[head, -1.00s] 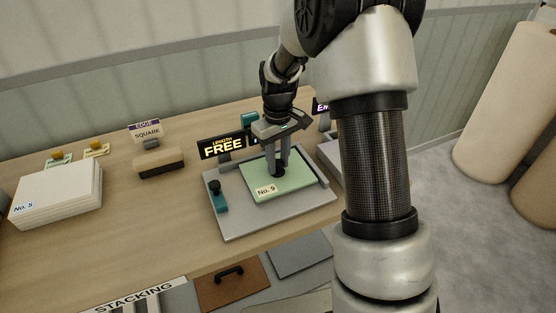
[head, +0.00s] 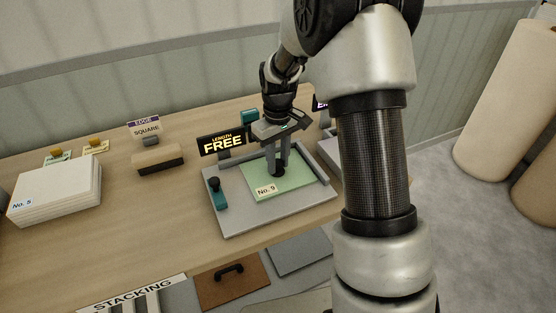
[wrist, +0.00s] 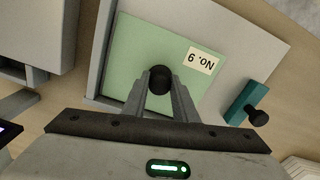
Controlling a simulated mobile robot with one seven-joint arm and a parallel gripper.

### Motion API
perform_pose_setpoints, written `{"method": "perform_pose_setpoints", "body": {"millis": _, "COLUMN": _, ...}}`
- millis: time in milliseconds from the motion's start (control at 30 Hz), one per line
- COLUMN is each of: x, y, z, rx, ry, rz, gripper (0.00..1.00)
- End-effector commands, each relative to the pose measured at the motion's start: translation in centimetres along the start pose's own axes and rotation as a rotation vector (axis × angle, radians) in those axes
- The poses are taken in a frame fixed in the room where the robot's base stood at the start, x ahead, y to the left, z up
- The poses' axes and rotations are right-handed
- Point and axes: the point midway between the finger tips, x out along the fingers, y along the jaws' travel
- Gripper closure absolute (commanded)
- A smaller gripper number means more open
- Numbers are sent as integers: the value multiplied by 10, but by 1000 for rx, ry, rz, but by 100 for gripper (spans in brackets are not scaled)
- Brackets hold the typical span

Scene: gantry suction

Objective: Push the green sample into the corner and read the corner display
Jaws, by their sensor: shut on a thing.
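The green sample (head: 299,184), labelled "No. 9", lies flat on a grey plate (head: 238,226) with raised rails at its back and right. It also shows in the wrist view (wrist: 140,45). My gripper (head: 277,170) is over the sample, shut on a black round knob (wrist: 160,79) that stands on the sample. A black display (head: 222,143) behind the plate reads "LENGTH FREE". A second display at the right is mostly hidden by my arm. My arm and gripper hide part of the back rail and the corner.
A teal block with a black knob (head: 217,193) sits on the plate's left side. A wooden block (head: 158,160) stands by an "EDGE SQUARE" sign (head: 145,129). A white stack (head: 55,192) labelled "No. 5" is at the left.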

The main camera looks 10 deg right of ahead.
Motion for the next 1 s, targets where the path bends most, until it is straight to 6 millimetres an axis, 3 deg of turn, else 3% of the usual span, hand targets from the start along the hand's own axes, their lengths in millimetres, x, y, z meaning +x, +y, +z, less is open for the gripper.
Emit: {"method": "perform_pose_setpoints", "body": {"millis": 1000, "x": -1, "y": 6, "z": -7, "rx": 1, "ry": 2, "rz": 1, "gripper": 100}}
